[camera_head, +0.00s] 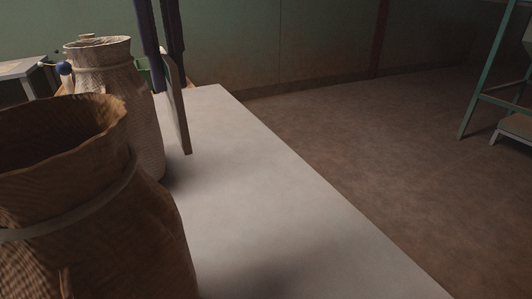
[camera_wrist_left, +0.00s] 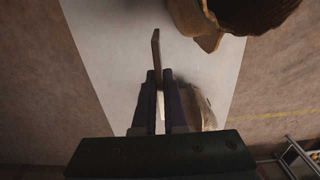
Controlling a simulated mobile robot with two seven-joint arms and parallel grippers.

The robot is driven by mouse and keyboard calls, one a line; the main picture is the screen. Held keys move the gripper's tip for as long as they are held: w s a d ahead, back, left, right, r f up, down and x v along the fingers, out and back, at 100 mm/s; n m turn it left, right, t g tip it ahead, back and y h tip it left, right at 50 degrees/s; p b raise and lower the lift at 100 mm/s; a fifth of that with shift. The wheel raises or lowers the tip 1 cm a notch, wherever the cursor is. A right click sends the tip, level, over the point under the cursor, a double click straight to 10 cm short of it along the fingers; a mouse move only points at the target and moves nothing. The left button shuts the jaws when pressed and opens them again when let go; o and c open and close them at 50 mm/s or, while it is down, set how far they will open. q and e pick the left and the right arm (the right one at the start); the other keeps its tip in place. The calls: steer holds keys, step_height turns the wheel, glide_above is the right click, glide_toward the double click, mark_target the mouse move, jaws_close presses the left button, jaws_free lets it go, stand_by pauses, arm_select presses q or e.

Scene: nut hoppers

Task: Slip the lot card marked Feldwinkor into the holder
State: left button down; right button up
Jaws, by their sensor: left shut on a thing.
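My left gripper (camera_head: 167,68) comes down from the top in the head view, its dark fingers shut on a thin brown board-like card (camera_head: 181,112). The card hangs upright, nearly edge-on, above or at the pale table, and I cannot tell whether it touches. In the left wrist view the gripper (camera_wrist_left: 159,73) holds the same card (camera_wrist_left: 156,48), seen along its edge between the fingers. No lettering on it can be read. A small green piece (camera_head: 143,68) shows behind the fingers, mostly hidden; I cannot tell whether it belongs to a holder. My right gripper is not in view.
A large open burlap sack (camera_head: 75,215) stands at the near left of the pale table (camera_head: 255,190), with a lighter sack (camera_head: 125,100) behind it, close to the card. The table's right half is clear. Green-framed steps (camera_head: 490,95) stand on the floor at the far right.

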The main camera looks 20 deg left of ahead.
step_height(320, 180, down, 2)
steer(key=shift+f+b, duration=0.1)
steer(key=shift+b, duration=0.9)
arm_select(q)
steer(key=shift+f+b, duration=0.35)
steer(key=shift+f, duration=9.45)
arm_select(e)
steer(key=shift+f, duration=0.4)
arm_select(q)
steer(key=shift+f, duration=0.1)
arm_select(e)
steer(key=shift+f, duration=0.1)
arm_select(q)
steer(key=c, duration=1.4)
jaws_free()
steer(key=shift+c, duration=0.2)
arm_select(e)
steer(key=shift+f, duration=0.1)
arm_select(q)
steer(key=o, duration=0.5)
steer(key=shift+c, duration=0.2)
